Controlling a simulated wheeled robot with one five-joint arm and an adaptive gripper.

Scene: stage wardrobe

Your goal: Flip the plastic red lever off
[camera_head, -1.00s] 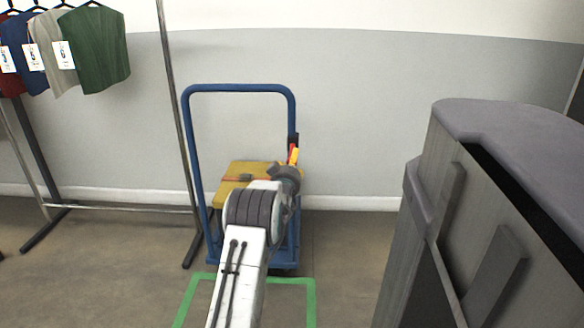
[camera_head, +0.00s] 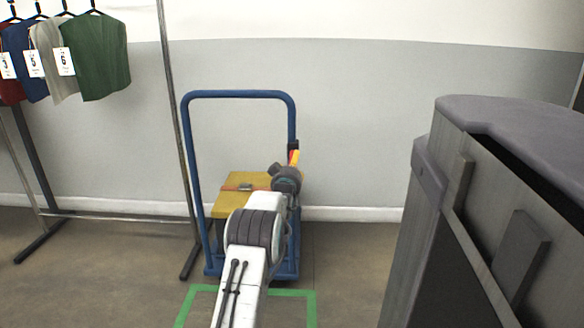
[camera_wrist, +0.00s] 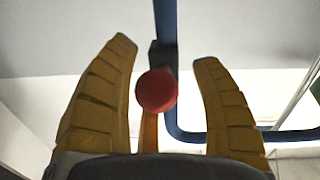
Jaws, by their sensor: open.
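The red lever shows in the wrist view as a round red knob (camera_wrist: 156,90) on a dark mount (camera_wrist: 162,55) fixed to the blue cart's handle post. The knob sits between the two yellow fingers of my gripper (camera_wrist: 165,60), with a gap on each side. A narrow yellow-orange strip hangs below the knob. In the head view a small bit of red and yellow shows at the post beside my gripper (camera_head: 292,158). My wrist and arm hide most of the lever there. The gripper is open and holds nothing.
The blue cart (camera_head: 240,94) carries a yellow box (camera_head: 232,197) and stands near the grey wall. A clothes rack (camera_head: 172,110) with several shirts is at left. A large grey case (camera_head: 440,190) stands close at right. Green tape (camera_head: 292,293) marks the floor.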

